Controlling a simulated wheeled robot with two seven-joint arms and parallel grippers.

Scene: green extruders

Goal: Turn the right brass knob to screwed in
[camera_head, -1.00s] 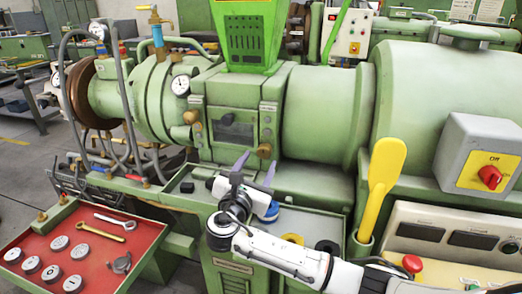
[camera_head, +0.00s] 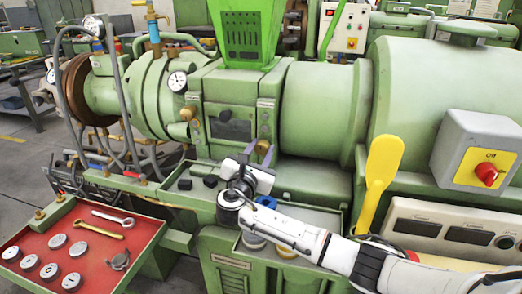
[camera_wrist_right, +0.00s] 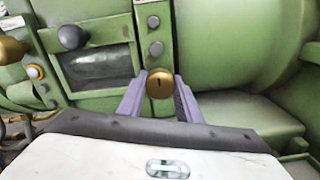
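The right brass knob (camera_head: 263,147) is on the green machine's front block, at the lower right of a dark window. In the right wrist view the knob (camera_wrist_right: 160,84) is in the middle, round, with a short dark upright slot in its face. My right gripper (camera_head: 259,154) is at the knob, its two purple fingers pointing at the machine. In the wrist view the fingers (camera_wrist_right: 160,90) stand on either side of the knob, spread apart; whether they touch it is hard to tell. My left gripper is not in view.
Another brass knob (camera_head: 188,113) is to the left on the same block. A red tray (camera_head: 95,235) holds weights and wrenches at the lower left. A yellow scoop (camera_head: 380,175) stands on the right. A grey box with a red switch (camera_head: 486,174) is beyond it.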

